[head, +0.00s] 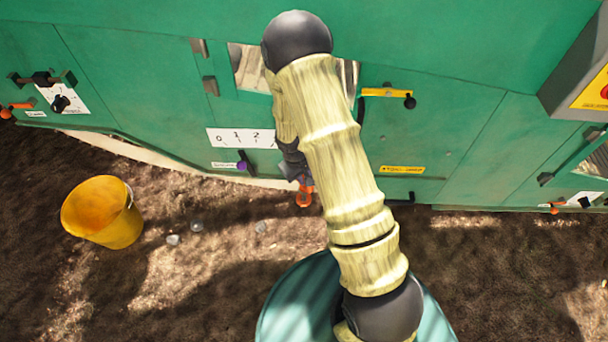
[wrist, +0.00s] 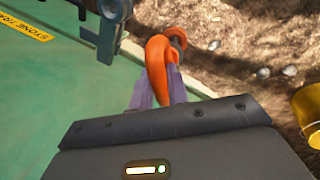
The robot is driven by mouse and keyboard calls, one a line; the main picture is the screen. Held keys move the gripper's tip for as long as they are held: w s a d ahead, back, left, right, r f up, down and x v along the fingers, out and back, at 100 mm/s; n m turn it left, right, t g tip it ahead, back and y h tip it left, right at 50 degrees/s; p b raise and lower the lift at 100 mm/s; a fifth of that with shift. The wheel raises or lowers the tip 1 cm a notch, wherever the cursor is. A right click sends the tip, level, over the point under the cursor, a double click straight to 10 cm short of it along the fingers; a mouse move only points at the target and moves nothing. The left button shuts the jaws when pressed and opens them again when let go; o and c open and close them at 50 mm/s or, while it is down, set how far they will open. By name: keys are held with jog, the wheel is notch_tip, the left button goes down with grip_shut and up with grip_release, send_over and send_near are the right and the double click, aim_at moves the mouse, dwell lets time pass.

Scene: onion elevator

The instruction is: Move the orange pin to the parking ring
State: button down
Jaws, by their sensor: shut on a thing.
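The orange pin (head: 304,196) shows just below the end of my arm in the head view, in front of the lower edge of the green machine. It also shows in the wrist view as a curved orange handle (wrist: 158,55), with a grey part behind its bend. My gripper (head: 300,180) is shut on the pin, its grey-purple fingers (wrist: 160,88) on either side of the handle. The pin appears held clear of the ground. A dark metal bracket (wrist: 112,12) is close to the left of the pin in the wrist view. I cannot tell which fitting is the parking ring.
The green machine wall (head: 140,75) fills the back. A yellow stone-trap label (head: 402,170) is right of my arm. A yellow bucket (head: 102,212) stands at left on the soil, with small stones (head: 196,226) near it. A teal round barrel (head: 290,300) is below my arm.

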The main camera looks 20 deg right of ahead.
jog(key=shift+s+a+f+b, duration=0.1)
jog(key=shift+f+b, duration=0.2)
jog(key=shift+f, duration=0.15)
jog(key=shift+f+b, duration=1.25)
jog(key=shift+f, duration=0.35)
jog(key=c, duration=1.3)
grip_release()
jog(key=a+r+p, duration=0.1)
jog(key=r+p, duration=0.1)
jog(key=r, duration=0.3)
jog(key=a+r+p, duration=0.1)
jog(key=r+p, duration=0.1)
jog(key=r, duration=0.4)
jog(key=s+a+r+p, duration=0.1)
jog(key=r+p, duration=0.2)
jog(key=r, duration=0.3)
jog(key=shift+r, duration=0.1)
